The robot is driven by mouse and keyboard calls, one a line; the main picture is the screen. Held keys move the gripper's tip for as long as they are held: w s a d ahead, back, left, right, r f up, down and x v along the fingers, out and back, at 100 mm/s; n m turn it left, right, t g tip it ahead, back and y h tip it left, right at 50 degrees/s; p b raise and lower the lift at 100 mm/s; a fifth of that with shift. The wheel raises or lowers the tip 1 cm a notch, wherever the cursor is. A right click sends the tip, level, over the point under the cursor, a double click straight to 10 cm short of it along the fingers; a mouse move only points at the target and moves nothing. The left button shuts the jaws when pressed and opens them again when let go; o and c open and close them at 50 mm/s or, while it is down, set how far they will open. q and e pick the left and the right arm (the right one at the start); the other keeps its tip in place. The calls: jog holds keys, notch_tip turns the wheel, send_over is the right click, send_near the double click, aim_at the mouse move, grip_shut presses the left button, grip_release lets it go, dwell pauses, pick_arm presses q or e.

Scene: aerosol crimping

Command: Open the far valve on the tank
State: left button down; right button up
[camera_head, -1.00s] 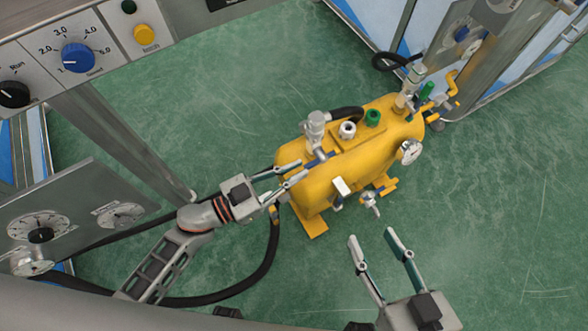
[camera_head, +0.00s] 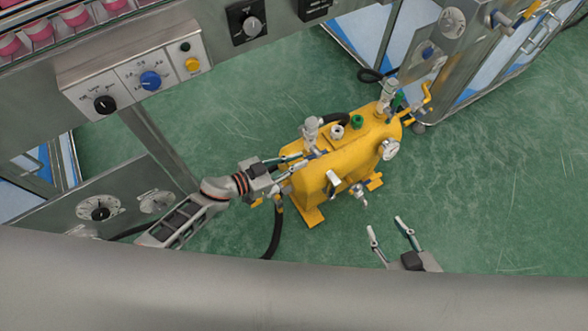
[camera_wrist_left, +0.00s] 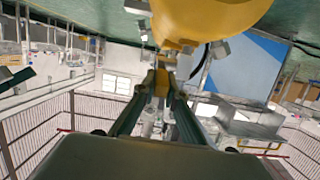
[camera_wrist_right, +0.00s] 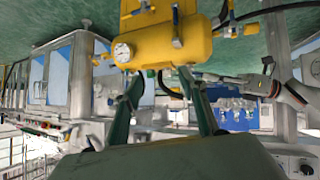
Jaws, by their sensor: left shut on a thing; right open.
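The yellow tank (camera_head: 340,165) stands on the green floor in the head view, with a gauge (camera_head: 389,149), a silver fitting (camera_head: 311,130) and a green cap (camera_head: 357,121) on it. Valves and pipes sit at its far right end (camera_head: 425,97). My left gripper (camera_head: 298,162) is at the tank's near left end. In the left wrist view its fingers close on a small yellow part (camera_wrist_left: 162,80), seemingly a valve handle; the exact contact is partly hidden. My right gripper (camera_head: 390,230) is open and empty, in front of the tank and apart from it.
A control panel with a blue knob (camera_head: 150,80) is at upper left, and a grey dial panel (camera_head: 125,200) is below it. A black hose (camera_head: 273,232) hangs by the tank's left end. A glass-sided cabinet (camera_head: 470,85) stands behind right. The floor at right is clear.

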pick_arm(q)
jog(key=r+p, duration=0.2)
jog(key=p, duration=0.1)
jog(key=shift+w+r+g+y, duration=0.15)
jog(key=shift+w+g+y, duration=0.15)
jog(key=shift+w+y, duration=0.1)
jog(key=p, duration=0.2)
jog(key=g+y+p, duration=0.1)
jog(key=p, duration=0.2)
jog(key=shift+d+r, duration=0.15)
jog(key=shift+d, duration=0.15)
jog(key=shift+d+y+p, duration=0.1)
jog(key=shift+y+p, duration=0.3)
jog(key=shift+p, duration=0.75)
jog(key=shift+d+g+y+p, duration=0.15)
jog(key=shift+g+y+p, duration=0.3)
jog(key=shift+p, duration=0.65)
pick_arm(e)
notch_tip(320, 180, up, 10)
jog(key=shift+a+f+m, duration=0.2)
jog(key=shift+a+m, duration=0.1)
jog(key=shift+a, duration=0.05)
jog(key=shift+s, duration=0.1)
pick_arm(q)
jog(key=c, duration=2.1)
grip_release()
pick_arm(e)
jog(key=shift+d, duration=0.1)
